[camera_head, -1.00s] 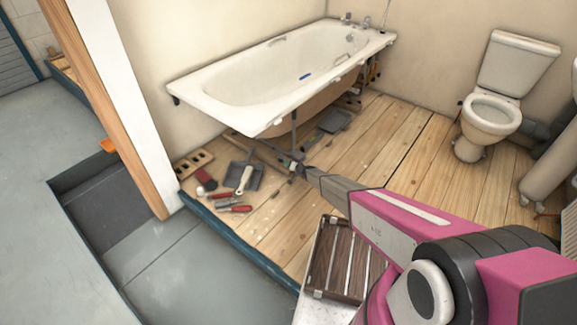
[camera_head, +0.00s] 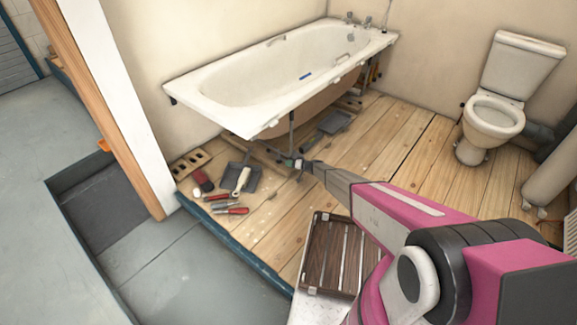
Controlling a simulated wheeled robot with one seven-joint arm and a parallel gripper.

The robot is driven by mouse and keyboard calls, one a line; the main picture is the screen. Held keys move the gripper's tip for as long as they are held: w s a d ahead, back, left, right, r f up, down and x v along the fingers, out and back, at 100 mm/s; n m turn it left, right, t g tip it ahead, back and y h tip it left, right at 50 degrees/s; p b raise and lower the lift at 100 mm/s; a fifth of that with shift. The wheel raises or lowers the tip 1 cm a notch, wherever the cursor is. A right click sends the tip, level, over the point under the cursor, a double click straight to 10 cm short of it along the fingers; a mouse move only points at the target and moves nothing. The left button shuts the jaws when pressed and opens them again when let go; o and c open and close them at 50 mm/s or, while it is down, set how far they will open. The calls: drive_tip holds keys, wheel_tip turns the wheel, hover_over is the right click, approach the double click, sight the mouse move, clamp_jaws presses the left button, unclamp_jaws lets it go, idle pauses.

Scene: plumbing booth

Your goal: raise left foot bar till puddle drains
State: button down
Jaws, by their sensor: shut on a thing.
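A white bathtub (camera_head: 270,85) stands along the back wall on the wooden floor. A thin dark foot bar (camera_head: 291,130) comes down under its near end. A small blue item (camera_head: 305,77) lies inside the tub. I cannot make out a puddle in the tub at this size.
Hand tools with red handles (camera_head: 228,208), a dustpan (camera_head: 241,178) and a perforated brick (camera_head: 188,164) lie left of my gripper. A slatted wooden piece (camera_head: 330,250) is beneath my arm. A toilet (camera_head: 492,115) stands at the right. Floorboards (camera_head: 400,145) between are clear.

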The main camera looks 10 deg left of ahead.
drive_tip(key=shift+w+f, duration=0.15)
drive_tip(key=shift+f, duration=0.05)
drive_tip(key=c, duration=1.1)
unclamp_jaws()
drive_tip(key=shift+c, duration=0.2)
drive_tip(key=shift+d+r, duration=0.2)
drive_tip(key=shift+d, duration=0.2)
drive_tip(key=v, duration=1)
drive_tip(key=shift+f, duration=0.1)
